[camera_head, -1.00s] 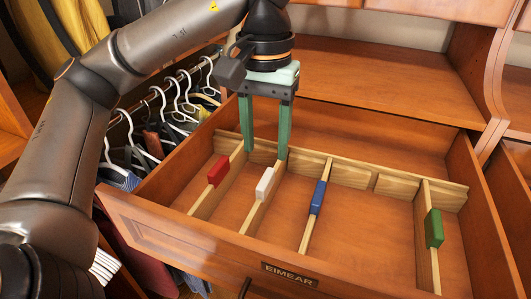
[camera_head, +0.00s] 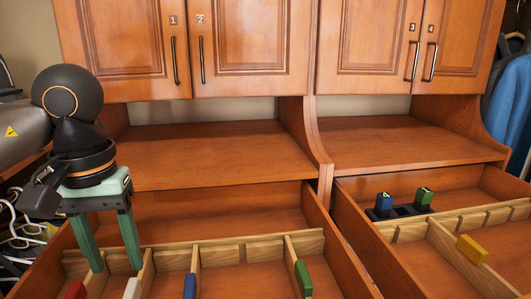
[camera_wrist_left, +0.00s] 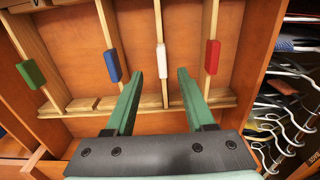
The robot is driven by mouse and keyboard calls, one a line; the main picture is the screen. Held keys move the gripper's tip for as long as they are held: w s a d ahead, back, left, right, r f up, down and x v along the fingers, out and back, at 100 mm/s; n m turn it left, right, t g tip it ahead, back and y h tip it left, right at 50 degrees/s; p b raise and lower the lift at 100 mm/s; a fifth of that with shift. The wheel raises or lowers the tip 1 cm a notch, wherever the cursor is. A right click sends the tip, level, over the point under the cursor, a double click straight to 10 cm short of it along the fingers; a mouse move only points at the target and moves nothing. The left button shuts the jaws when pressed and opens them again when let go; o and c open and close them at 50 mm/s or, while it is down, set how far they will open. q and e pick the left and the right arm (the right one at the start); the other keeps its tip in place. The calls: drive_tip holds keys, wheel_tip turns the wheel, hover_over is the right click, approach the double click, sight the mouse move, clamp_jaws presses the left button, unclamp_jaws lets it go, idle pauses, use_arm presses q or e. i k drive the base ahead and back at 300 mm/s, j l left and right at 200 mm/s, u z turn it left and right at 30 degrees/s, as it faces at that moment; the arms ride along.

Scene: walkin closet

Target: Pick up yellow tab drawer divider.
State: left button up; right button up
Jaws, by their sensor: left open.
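The yellow tab drawer divider (camera_head: 472,249) stands in the right-hand drawer, its yellow tab on a wooden slat. My left gripper (camera_head: 117,268) is over the left-hand drawer, open and empty, far to the left of the yellow tab. In the left wrist view, the open fingers (camera_wrist_left: 157,84) point down with the white tab divider (camera_wrist_left: 162,62) between them in the picture; I cannot tell that they touch it. The yellow tab is not in the left wrist view. My right gripper is not in view.
The left drawer also holds red (camera_head: 76,291), blue (camera_head: 190,286) and green (camera_head: 303,279) tab dividers. In the right drawer, a dark tray (camera_head: 404,211) holds a blue block (camera_head: 383,203) and a green block (camera_head: 424,197). Cabinet doors (camera_head: 250,45) hang above the shelf (camera_head: 200,150).

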sight(466, 256)
drive_tip(key=k+l, duration=0.75)
drive_tip(key=k, duration=0.05)
